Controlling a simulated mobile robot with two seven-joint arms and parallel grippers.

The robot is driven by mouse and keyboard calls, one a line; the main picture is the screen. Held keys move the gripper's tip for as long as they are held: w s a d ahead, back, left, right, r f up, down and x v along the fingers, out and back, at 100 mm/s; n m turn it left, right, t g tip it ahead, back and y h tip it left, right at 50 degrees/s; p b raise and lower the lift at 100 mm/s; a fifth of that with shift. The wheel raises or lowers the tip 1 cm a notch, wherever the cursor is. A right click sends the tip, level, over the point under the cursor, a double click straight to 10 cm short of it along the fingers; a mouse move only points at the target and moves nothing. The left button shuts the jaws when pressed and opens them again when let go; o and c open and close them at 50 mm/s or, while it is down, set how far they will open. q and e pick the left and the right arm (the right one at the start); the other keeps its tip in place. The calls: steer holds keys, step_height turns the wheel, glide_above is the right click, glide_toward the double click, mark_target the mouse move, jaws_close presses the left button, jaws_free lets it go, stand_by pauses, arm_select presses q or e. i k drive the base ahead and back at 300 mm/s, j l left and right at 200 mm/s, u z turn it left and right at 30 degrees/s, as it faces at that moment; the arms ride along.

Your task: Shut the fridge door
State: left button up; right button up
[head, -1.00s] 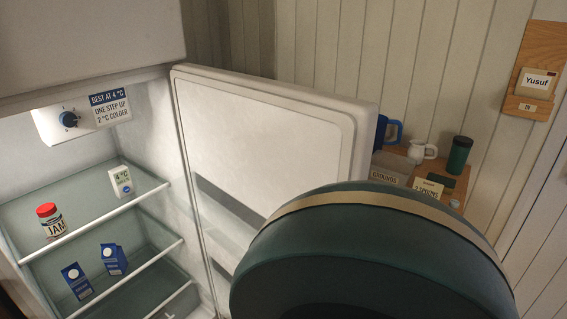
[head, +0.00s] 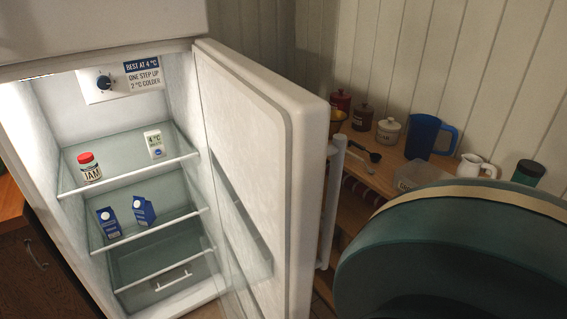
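The fridge (head: 108,40) stands at the left of the head view with its lit inside showing. Its white door (head: 245,150) stands wide open, hinged on the right side of the opening and reaching toward me and to the right. A pale upright handle (head: 331,200) shows on the door's outer side, near its free edge. The door's outer face is mostly hidden. Neither of my grippers is in view, and nothing is seen touching the door.
Right of the door, a wooden worktop (head: 373,177) holds canisters, a blue jug (head: 424,138) and a white pitcher (head: 474,167). A rounded green shape covers the lower right.

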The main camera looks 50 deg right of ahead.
mark_target(267, 135)
steer(key=k+l, duration=0.3)
steer(key=l, duration=0.15)
steer(key=k+l, duration=0.3)
steer(key=l, duration=0.2)
steer(key=k+l, duration=0.3)
steer(key=l, duration=0.15)
steer(key=k+l, duration=0.3)
steer(key=l, duration=0.15)
steer(key=k+l, duration=0.35)
steer(key=l, duration=0.15)
steer(key=i+j+z, duration=0.15)
steer(key=z, duration=0.35)
steer(key=i+j+z, duration=0.25)
steer(key=z, duration=0.2)
